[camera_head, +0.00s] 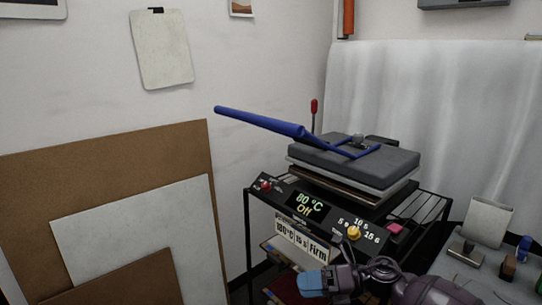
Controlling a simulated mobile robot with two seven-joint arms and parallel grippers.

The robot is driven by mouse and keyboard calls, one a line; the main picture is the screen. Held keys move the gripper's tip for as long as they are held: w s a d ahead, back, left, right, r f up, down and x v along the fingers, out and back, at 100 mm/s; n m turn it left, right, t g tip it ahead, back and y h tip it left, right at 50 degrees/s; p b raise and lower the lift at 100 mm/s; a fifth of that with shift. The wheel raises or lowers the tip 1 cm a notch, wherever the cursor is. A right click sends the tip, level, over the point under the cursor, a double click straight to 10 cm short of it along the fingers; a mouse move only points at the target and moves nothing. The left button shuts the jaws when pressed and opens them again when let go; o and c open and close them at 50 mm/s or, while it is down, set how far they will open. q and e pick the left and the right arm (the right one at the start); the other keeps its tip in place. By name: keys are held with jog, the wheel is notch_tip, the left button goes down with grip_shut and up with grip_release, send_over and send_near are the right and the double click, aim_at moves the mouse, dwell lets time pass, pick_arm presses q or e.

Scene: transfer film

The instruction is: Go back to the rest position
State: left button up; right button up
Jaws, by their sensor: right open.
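My right gripper (322,282) is at the bottom centre, in front of the heat press and below its control panel. It is open, its light blue fingertip pointing left, and I see nothing held in it. My left gripper is not in view. The heat press (352,165) stands on a black-framed stand, its blue handle (262,122) reaching up to the left and its grey upper plate lying low over the base. Its control panel (315,208) reads 80 °C and Off, above a label with 180 °C, 15 s and Firm.
Brown and white boards (110,190) lean against the wall at left. A grey side table (450,265) at lower right holds a metal-clipped pad and small items. Dark red material (290,290) shows below the press.

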jog(key=s+d+f+n+t+h, duration=0.5)
jog(key=s+d+f+n+h, duration=0.3)
jog(key=s+n, duration=0.6)
jog(key=s+d+f+n+t+h, duration=0.5)
jog(key=s+d+f+n+h, duration=0.3)
jog(key=s+d+f+n, duration=0.3)
jog(key=s+f+n, duration=0.1)
jog(key=s+n, duration=0.2)
jog(key=n, duration=0.3)
jog(key=shift+s+f, duration=0.2)
jog(key=shift+f, duration=0.1)
